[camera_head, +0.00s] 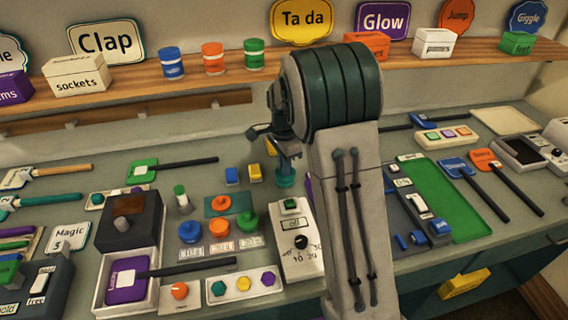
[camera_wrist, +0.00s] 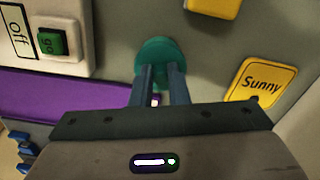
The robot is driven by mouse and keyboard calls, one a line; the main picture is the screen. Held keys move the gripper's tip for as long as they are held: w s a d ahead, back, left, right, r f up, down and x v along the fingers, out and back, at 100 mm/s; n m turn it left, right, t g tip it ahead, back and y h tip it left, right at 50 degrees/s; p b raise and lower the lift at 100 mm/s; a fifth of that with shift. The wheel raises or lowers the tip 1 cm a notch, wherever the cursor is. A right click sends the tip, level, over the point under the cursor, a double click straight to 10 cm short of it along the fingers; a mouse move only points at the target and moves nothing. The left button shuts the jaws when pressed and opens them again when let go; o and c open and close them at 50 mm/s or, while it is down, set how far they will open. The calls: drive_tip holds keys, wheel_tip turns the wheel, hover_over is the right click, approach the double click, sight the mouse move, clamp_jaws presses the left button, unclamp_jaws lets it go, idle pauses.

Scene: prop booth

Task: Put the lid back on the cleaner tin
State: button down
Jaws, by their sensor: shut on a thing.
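My gripper (camera_head: 287,164) hangs over the middle of the counter, its fingers (camera_wrist: 158,88) shut on a teal round piece. That piece (camera_head: 286,181) is below the fingertips, and it shows as a teal disc in the wrist view (camera_wrist: 156,54). Whether it touches the counter I cannot tell. A blue round piece (camera_head: 190,232), an orange one (camera_head: 219,228) and a green one (camera_head: 248,221) stand in a row left of my gripper, behind small cards. Their labels are too small to read, and I cannot tell which thing is the cleaner tin.
A white box with a green button and a dial (camera_head: 300,242) stands close in front of my gripper. Three tins, including a green one (camera_head: 254,54), stand on the shelf (camera_head: 300,60) behind.

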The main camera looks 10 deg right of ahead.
drive_tip(key=c, duration=0.8)
unclamp_jaws()
drive_tip(key=shift+c, duration=0.2)
drive_tip(key=shift+r, duration=0.15)
drive_tip(key=shift+r+p, duration=2.55)
drive_tip(key=shift+r, duration=0.8)
clamp_jaws()
drive_tip(key=shift+f, duration=0.25)
